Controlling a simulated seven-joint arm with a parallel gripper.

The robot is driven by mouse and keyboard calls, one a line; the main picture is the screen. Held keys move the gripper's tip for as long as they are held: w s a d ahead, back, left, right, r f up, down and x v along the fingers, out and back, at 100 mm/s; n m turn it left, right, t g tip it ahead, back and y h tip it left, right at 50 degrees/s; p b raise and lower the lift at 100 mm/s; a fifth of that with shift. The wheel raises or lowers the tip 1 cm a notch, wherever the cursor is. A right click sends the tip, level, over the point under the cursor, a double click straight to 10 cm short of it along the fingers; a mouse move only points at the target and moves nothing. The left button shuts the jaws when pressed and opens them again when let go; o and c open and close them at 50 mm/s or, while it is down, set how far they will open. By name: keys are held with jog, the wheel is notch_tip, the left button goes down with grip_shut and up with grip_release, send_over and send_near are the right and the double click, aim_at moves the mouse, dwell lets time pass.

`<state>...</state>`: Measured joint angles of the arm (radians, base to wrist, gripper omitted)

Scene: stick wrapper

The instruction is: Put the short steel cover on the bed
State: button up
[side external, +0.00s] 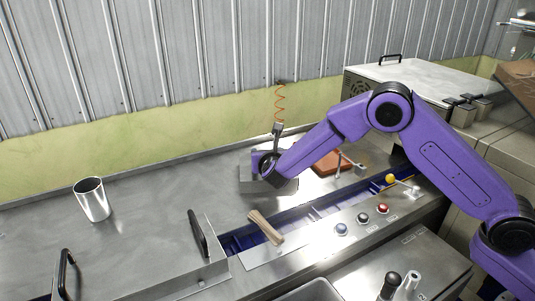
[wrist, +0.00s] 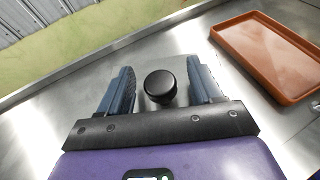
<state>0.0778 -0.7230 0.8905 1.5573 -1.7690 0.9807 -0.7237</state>
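The short steel cover (side external: 258,186) appears to be the low grey metal piece on the steel worktop, behind the bed. My gripper (side external: 263,170) is right over it, hiding part of it. In the wrist view, my gripper (wrist: 164,86) is open, with a dark finger on each side of a round black knob (wrist: 160,86). Gaps show between the knob and both fingers. The knob seems to belong to the cover; most of the cover is hidden there. The bed (side external: 318,212) is the long channel with blue-purple inside, in front of the cover.
An orange-brown tray (wrist: 262,58) lies right of my gripper. A tan-handled piece (side external: 265,228) lies across the bed's left part. A steel panel with a black handle (side external: 198,235) stands further left, and a steel cup (side external: 92,199) behind it. Buttons (side external: 362,218) line the front edge.

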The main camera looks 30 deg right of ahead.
jog(key=shift+r, duration=0.1)
jog(key=shift+s+a+r, duration=0.15)
jog(key=shift+s, duration=0.15)
jog(key=v, duration=1.1)
jog(key=shift+s, duration=0.2)
jog(key=shift+r, duration=0.1)
jog(key=s+d+m+g+y, duration=0.2)
jog(key=s+d+m+g, duration=0.2)
jog(key=s, duration=0.9)
jog(key=s+d+m+g+y, duration=0.2)
jog(key=s+d+m+g, duration=0.2)
jog(key=s+d+m, duration=0.3)
jog(key=s+d+m+g+y, duration=0.1)
jog(key=s+d+m+g, duration=0.4)
jog(key=s, duration=1.3)
jog(key=d+m, duration=0.1)
jog(key=m, duration=0.2)
jog(key=shift+s+y, duration=0.3)
jog(key=shift+y, duration=0.1)
